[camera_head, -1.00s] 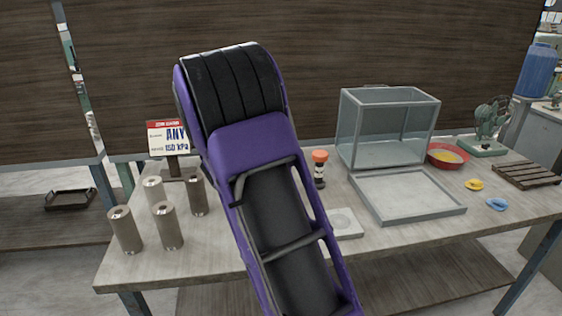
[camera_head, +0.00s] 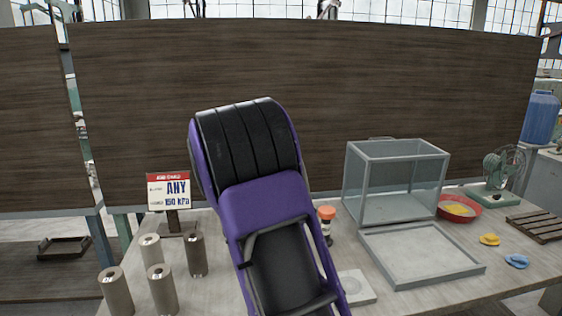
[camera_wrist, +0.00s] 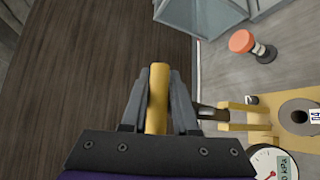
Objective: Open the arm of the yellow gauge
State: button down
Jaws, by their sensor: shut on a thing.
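In the wrist view the yellow gauge (camera_wrist: 262,127) lies at the right edge, cut off by the frame. A round white dial (camera_wrist: 270,163) with a red needle and a "kPa" mark is at its near side. A grey cylinder (camera_wrist: 298,104) with a dark hole sits at its yellow body. My gripper (camera_wrist: 158,78) is shut on a yellow bar (camera_wrist: 157,112), left of the gauge. A dark rod runs from beside the right finger towards the gauge; its join with the bar is hidden. In the head view my purple arm hides the gripper and gauge.
An orange-topped piece (camera_head: 326,213) stands right of my arm, near a clear case (camera_head: 396,185) and a shallow grey tray (camera_head: 420,255). Several grey cylinders (camera_head: 158,288) and a sign (camera_head: 168,192) stand left. A red bowl (camera_head: 459,207) and a fan (camera_head: 500,172) are farther right.

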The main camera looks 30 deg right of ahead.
jog(key=shift+w+f, duration=0.5)
jog(key=shift+w, duration=0.05)
jog(key=shift+a, duration=0.1)
jog(key=c, duration=0.7)
grip_release()
jog(key=shift+f, duration=0.1)
jog(key=shift+c, duration=0.2)
jog(key=shift+w, duration=0.25)
jog(key=b+v, duration=0.1)
jog(key=v, duration=1.6)
jog(key=shift+r, duration=0.3)
jog(key=shift+s, duration=0.1)
